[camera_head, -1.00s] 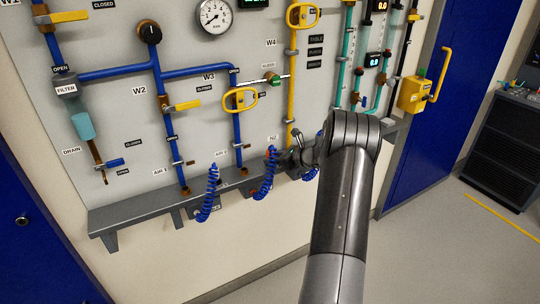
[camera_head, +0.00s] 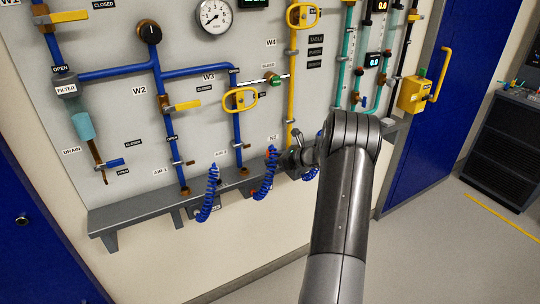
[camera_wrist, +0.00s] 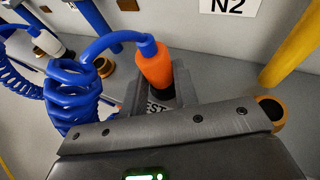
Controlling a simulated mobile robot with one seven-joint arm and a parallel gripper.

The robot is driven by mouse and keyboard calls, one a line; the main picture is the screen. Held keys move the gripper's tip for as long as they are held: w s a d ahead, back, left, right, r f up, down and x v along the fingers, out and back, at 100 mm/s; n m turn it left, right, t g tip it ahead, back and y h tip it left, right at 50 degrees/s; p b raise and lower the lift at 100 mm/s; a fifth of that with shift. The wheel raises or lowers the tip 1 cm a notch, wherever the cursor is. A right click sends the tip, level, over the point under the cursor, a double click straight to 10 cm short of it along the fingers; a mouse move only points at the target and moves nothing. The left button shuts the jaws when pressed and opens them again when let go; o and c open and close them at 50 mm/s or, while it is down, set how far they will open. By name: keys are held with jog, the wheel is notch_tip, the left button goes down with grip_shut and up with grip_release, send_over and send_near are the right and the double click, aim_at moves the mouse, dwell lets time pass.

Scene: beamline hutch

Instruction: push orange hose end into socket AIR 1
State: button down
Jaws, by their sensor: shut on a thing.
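The orange hose end (camera_wrist: 155,67) stands upright in the middle of the wrist view, with a blue coiled hose leaving its top to the left. My gripper (camera_head: 297,157) is at the panel's ledge below the N2 label; in the wrist view it is shut on the orange hose end, its fingertips partly hidden. A plate lettered "EST", partly covered, lies just behind the grip. In the head view, the AIR 1 label (camera_head: 160,172) is left of the brass fitting (camera_head: 185,190) at the first blue pipe's foot; the socket opening is not clear.
Another blue coil with a pale hose end (camera_wrist: 47,42) is at left. A brass ring (camera_wrist: 105,67) lies beside the orange end and another (camera_wrist: 270,110) lies right. The grey ledge (camera_head: 135,207) is clear at its left end. Yellow and blue pipes rise behind.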

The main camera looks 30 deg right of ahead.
jog(key=shift+r, duration=1.05)
jog(key=shift+r, duration=2.95)
jog(key=shift+a, duration=0.1)
dwell(0.3)
jog(key=a, duration=1)
jog(key=m+t+h, duration=0.1)
jog(key=m+h, duration=0.1)
send_over(189, 194)
jog(key=s+d, duration=0.7)
jog(key=d, duration=0.1)
notch_tip(189, 194, down, 5)
jog(key=w+a+r, duration=0.5)
jog(key=w+a, duration=0.2)
jog(key=a, duration=0.1)
jog(key=shift+f, duration=3.4)
jog(key=shift+f, duration=0.5)
